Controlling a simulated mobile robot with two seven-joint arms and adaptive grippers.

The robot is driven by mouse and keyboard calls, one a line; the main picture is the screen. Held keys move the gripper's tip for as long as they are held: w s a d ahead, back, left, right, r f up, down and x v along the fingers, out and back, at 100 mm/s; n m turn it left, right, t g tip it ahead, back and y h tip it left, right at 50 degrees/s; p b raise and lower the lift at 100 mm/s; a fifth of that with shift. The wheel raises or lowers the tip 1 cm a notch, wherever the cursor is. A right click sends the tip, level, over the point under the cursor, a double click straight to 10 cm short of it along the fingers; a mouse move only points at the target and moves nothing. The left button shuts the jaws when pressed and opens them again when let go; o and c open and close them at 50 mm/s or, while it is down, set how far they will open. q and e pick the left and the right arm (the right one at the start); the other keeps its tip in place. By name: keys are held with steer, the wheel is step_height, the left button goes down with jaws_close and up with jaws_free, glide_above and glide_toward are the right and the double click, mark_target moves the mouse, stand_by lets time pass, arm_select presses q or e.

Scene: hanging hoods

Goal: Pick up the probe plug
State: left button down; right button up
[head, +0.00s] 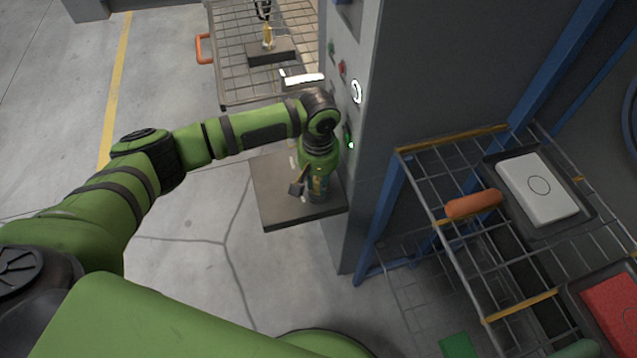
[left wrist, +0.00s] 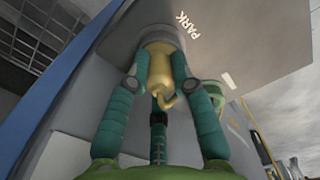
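The probe plug (left wrist: 163,75) is yellow with a small hooked end and shows in the left wrist view. It meets a grey surface marked PARK. In the head view my left gripper (head: 319,192) points down over a grey platform (head: 268,205) by the cabinet. The plug is mostly hidden there by my wrist. My right gripper does not show.
A tall grey cabinet (head: 352,215) with buttons stands right beside my left wrist. A wire rack (head: 415,165) with an orange roll (head: 473,205) and a white box (head: 537,187) is at right. A wire cart (head: 235,50) stands behind. The floor at left is clear.

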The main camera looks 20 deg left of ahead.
mark_target(319, 179)
arm_select(q)
steer(key=shift+r, duration=0.65)
step_height(319, 179, up, 2)
steer(key=shift+r, duration=0.2)
steer(key=s+d+r+p, duration=0.7)
steer(key=s+d+r, duration=0.1)
steer(key=r, duration=0.4)
steer(key=shift+d+r, duration=0.15)
steer(key=shift+r, duration=0.05)
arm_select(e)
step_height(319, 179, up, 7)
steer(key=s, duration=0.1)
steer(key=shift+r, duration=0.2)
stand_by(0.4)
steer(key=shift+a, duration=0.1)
